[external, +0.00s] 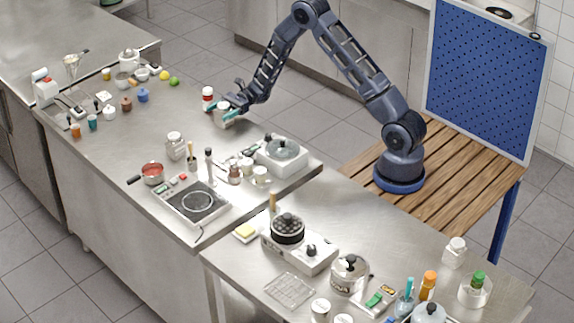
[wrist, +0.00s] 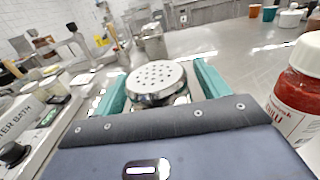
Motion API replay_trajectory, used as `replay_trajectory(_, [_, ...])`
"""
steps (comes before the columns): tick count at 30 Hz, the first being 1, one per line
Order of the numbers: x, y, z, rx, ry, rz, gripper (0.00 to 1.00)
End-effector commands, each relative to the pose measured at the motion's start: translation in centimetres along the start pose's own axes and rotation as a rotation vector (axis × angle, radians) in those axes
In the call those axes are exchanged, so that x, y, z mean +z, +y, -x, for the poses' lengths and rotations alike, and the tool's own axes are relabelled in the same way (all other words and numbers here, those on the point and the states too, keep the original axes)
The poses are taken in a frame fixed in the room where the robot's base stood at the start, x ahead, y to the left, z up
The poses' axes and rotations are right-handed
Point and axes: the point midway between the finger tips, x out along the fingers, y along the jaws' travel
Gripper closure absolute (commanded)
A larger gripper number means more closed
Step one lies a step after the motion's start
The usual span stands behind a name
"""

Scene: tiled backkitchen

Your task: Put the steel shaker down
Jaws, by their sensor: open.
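The steel shaker (external: 224,118), with a round perforated lid, stands upright on the steel counter (external: 262,111), as far as the external view shows. In the wrist view the shaker (wrist: 157,79) shows its lid between my teal fingers; its lower body is hidden behind my gripper's housing. My gripper (external: 222,109) is open, with one finger on each side of the shaker. In the wrist view, my gripper (wrist: 160,88) shows a gap beside the lid at the right finger; contact at the left cannot be told.
A red chilli jar (wrist: 301,95) with a white lid stands close at the right in the wrist view; the jar (external: 207,98) is just behind the gripper in the external view. A water bath (external: 282,156) stands nearer the counter's end.

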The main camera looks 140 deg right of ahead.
Motion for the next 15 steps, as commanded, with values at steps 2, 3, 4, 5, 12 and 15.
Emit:
replay_trajectory(2, [0.1, 0.0, 0.0, 0.000, 0.000, 0.001, 0.26])
replay_trajectory(3, [0.3, 0.0, 0.0, 0.000, 0.000, 0.001, 0.26])
replay_trajectory(4, [0.3, 0.0, 0.2, -0.001, 0.000, 0.001, 0.26])
replay_trajectory(5, [0.3, 0.0, 0.5, -0.001, 0.000, 0.001, 0.26])
replay_trajectory(12, [0.3, -0.1, 4.4, -0.003, 0.001, 0.000, 0.26])
replay_trajectory(15, [0.3, -0.1, 6.5, -0.003, 0.001, 0.000, 0.26])
